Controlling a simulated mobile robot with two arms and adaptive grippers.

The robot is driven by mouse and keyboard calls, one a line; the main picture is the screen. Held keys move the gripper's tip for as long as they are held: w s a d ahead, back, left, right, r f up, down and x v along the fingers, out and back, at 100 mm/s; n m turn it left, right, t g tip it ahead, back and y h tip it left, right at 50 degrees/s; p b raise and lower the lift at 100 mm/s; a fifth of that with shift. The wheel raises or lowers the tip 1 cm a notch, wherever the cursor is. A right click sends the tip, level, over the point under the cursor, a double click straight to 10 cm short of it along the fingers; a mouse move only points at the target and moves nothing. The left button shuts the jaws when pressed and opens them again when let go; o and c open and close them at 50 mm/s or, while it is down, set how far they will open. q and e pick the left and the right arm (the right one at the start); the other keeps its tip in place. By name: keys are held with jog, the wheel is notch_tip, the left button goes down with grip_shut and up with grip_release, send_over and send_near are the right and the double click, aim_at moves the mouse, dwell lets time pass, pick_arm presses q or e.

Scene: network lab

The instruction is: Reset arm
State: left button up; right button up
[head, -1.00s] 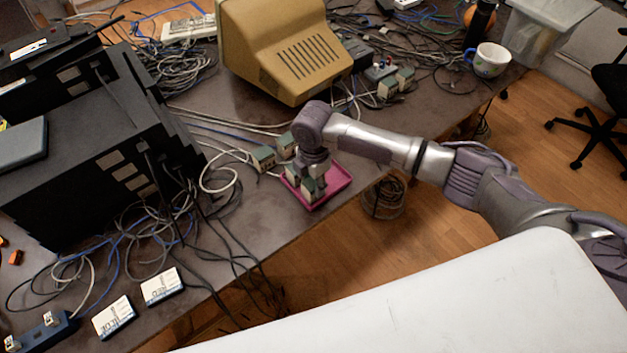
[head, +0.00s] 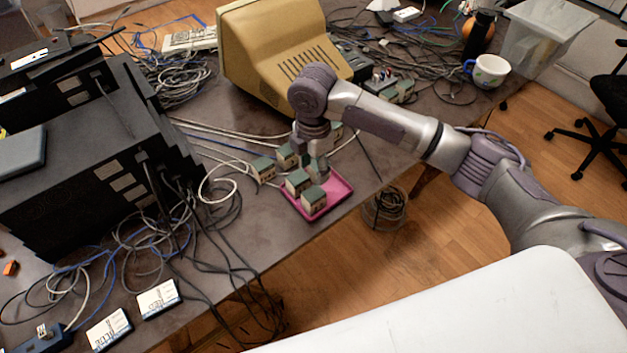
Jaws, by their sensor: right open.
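My right arm reaches in from the right edge, and its gripper (head: 311,160) points down just behind the pink tray (head: 343,189). The gripper is open, with nothing seen held between its fingers. Two small beige boxes with green tops, a rear one (head: 298,182) and a front one (head: 314,199), sit in the tray below the gripper. More such boxes stand outside the tray, one to the left (head: 263,169) and one near the fingers (head: 287,155). The wrist partly hides the area behind it. My left gripper is not in view.
A beige monitor (head: 270,45) stands behind the arm. Black equipment (head: 90,160) and tangled cables crowd the table's left. A white mug (head: 488,70) and a clear bin (head: 540,35) are at the far right. The table's front edge runs close to the tray.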

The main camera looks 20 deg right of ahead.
jog(key=shift+r, duration=0.85)
